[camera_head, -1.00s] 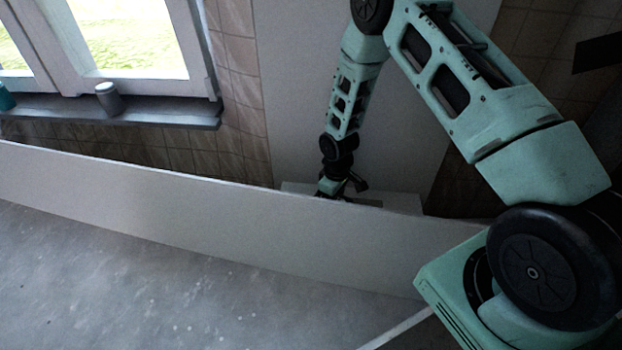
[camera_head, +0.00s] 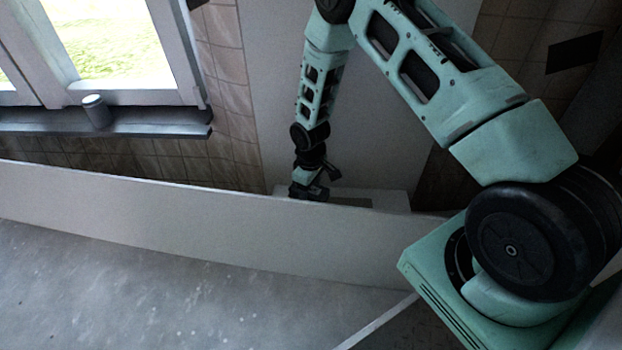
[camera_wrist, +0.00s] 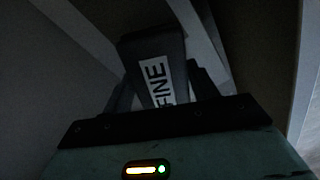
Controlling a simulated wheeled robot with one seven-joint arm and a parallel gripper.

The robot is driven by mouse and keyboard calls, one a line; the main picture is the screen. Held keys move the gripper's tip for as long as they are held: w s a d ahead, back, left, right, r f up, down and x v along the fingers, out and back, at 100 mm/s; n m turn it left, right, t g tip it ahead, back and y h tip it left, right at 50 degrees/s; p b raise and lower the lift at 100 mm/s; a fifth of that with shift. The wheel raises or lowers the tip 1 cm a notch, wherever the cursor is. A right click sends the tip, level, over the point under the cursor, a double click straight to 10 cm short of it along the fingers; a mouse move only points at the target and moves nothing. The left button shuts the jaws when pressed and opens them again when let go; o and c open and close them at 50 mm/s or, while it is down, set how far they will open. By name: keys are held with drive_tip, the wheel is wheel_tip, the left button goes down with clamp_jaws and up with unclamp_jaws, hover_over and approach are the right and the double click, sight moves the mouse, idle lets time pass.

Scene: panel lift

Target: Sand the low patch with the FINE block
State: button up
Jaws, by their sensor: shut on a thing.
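The dark FINE block (camera_wrist: 158,62) with a white label shows in the wrist view, held between the two dark fingers of my gripper (camera_wrist: 163,88). In the head view my gripper (camera_head: 308,190) is low, behind the top edge of a long pale board, so the block is hidden there. It is in front of a tall pale wall panel (camera_head: 300,70), beside a low white ledge (camera_head: 398,200). I cannot make out the low patch, or whether the block touches a surface.
The long pale board (camera_head: 150,210) stands across the view between my base and the wall. A grey can (camera_head: 96,111) stands on the window sill (camera_head: 150,130) at left.

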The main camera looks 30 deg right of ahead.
drive_tip(key=shift+r+p, duration=1.1)
drive_tip(key=shift+r, duration=0.5)
